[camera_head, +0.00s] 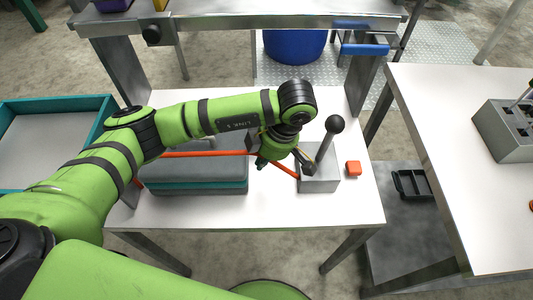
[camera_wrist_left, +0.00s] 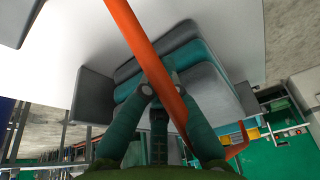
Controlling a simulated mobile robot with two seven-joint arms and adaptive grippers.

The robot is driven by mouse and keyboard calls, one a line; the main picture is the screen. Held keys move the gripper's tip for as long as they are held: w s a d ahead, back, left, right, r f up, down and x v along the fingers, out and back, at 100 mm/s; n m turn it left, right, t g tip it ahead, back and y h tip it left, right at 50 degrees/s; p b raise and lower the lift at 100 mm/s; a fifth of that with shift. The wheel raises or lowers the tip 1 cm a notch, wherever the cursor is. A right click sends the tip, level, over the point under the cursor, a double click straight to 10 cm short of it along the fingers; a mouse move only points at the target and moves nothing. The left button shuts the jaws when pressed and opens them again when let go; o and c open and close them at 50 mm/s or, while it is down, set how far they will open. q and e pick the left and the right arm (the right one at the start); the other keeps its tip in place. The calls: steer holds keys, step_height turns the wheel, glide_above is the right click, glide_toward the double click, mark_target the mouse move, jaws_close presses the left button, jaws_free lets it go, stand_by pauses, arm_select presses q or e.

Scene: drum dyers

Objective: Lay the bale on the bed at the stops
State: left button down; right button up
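A grey block with a teal band (camera_head: 195,175), which looks like the bale, lies flat on a white-topped table (camera_head: 270,210) in the head view. It also shows in the wrist view (camera_wrist_left: 210,92). My left gripper (camera_head: 284,160) is to the right of it in the head view, close to the grey lever box (camera_head: 318,182). In the wrist view its fingers (camera_wrist_left: 158,82) lean together in front of the block. I cannot make out the stops. My right gripper is out of view.
A black-knobbed lever (camera_head: 335,126) rises from the lever box, with a red button (camera_head: 353,168) beside it. A teal-rimmed tray (camera_head: 55,103) is at left. A second white table (camera_head: 450,160) stands at right. A metal beam (camera_head: 240,20) spans the back.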

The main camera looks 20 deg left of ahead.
arm_select(q)
steer(key=p+x, duration=0.1)
steer(key=x, duration=0.4)
steer(key=shift+f, duration=0.3)
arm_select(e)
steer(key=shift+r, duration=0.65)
arm_select(q)
steer(key=shift+a+f+b, duration=0.1)
steer(key=shift+a+b, duration=0.3)
steer(key=shift+a, duration=0.65)
steer(key=shift+s+a, duration=0.15)
steer(key=shift+a, duration=0.1)
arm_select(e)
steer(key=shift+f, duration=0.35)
